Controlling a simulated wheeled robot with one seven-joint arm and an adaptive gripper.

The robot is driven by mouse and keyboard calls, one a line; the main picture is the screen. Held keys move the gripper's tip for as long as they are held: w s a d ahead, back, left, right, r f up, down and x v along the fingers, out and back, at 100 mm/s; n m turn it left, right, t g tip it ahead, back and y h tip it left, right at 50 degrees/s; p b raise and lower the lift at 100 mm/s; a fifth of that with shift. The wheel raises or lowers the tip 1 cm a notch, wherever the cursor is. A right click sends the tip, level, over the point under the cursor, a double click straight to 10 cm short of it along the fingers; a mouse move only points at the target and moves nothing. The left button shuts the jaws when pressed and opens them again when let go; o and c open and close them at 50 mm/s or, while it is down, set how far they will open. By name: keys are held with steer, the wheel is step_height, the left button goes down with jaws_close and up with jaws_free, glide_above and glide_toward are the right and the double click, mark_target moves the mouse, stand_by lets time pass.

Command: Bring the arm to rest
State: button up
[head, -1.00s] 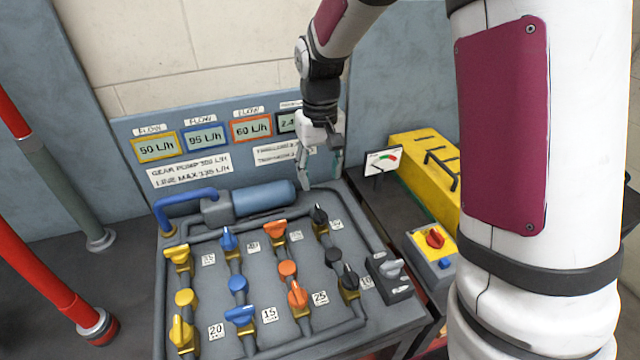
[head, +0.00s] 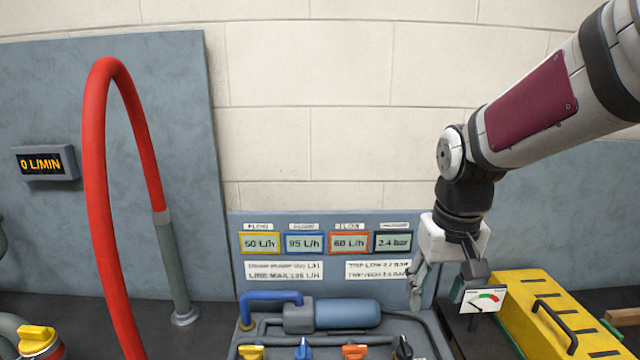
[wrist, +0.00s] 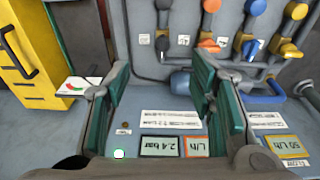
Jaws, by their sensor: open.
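My gripper (head: 447,275) hangs from my arm at the right in the head view, fingers down, in front of the right end of the grey panel (head: 335,288). In the wrist view my gripper (wrist: 160,95) shows two green-padded fingers wide apart with nothing between them. Beyond the fingers are the panel's displays, including the 2.4 bar display (wrist: 159,146). My arm reaches in from the upper right of the head view. Whether the fingers touch the gauge sign (head: 483,299) cannot be told in the head view.
A pump (head: 345,314) and coloured valve handles, such as a blue one (head: 303,348), stand below the panel. A yellow case (head: 545,315) with a dark handle is at the right. A red hose (head: 95,190) arches at the left. The wall space above the panel is clear.

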steer(key=s+r+t, duration=0.1)
steer(key=s+r, duration=0.1)
steer(key=s, duration=0.7)
steer(key=s+r+t, duration=0.2)
steer(key=s+r, duration=0.1)
steer(key=s, duration=0.5)
steer(key=shift+s+r, duration=0.2)
steer(key=shift+s, duration=0.2)
steer(key=shift+o, duration=0.2)
steer(key=shift+d, duration=0.1)
stand_by(0.3)
